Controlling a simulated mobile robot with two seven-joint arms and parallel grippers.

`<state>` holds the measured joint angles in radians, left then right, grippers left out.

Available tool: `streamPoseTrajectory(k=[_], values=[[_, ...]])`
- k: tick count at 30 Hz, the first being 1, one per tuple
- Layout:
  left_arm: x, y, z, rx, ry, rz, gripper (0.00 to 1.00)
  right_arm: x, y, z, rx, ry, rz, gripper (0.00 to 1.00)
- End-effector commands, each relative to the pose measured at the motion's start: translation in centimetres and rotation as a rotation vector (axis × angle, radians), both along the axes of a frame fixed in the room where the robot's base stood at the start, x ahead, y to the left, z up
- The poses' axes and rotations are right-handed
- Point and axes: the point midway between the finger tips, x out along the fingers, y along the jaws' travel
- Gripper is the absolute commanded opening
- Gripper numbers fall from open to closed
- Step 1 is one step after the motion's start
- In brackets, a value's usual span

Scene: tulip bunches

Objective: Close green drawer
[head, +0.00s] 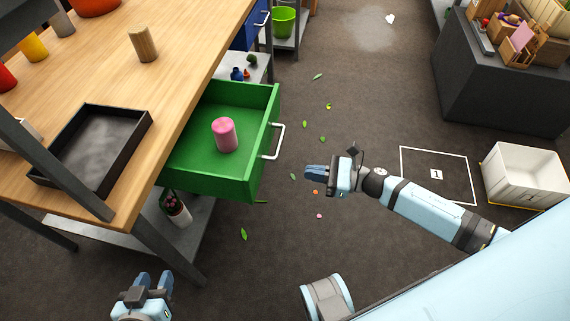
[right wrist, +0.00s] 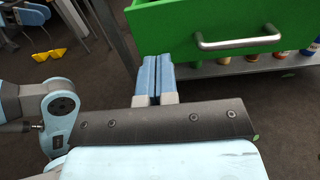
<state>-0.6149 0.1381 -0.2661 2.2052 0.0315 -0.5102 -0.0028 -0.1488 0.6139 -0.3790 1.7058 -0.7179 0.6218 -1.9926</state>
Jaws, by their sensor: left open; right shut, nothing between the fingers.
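The green drawer (head: 228,178) is pulled out from under the wooden table in the head view. A pink cylinder (head: 225,135) stands inside it. Its silver handle (head: 277,141) is on the front face, and the handle also shows in the right wrist view (right wrist: 240,43). My right gripper (head: 311,172) is shut and empty, to the right of the drawer front and lower than the handle in the picture. In the right wrist view its fingers (right wrist: 156,78) overlap the drawer's front near its left end; contact cannot be told. My left gripper (head: 155,280) is open and empty at the bottom left.
The wooden table (head: 185,50) holds a black tray (head: 140,137) and a wooden cylinder (head: 143,44). A potted plant (head: 178,210) stands on the lower shelf. A white bin (head: 525,175) stands on the right.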

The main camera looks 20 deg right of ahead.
Motion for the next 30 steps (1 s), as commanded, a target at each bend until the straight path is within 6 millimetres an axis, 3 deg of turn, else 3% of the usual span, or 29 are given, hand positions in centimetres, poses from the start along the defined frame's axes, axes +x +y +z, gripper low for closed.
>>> streamPoseTrajectory(k=[16, 22, 30], values=[[0.2, 0.4, -0.1, 0.004, -0.002, 0.007, 0.43, 6.0, 8.9, 0.2, 0.006, 0.002, -0.001, 0.0], [0.1, 0.4, -0.1, 0.004, -0.002, 0.007, 0.43, 7.0, 10.5, 0.1, 0.005, 0.004, -0.002, 0.0], [0.1, 0.3, -0.1, 0.003, -0.002, 0.005, 0.43, 7.2, 10.7, 0.1, 0.006, 0.005, -0.003, 0.0]])
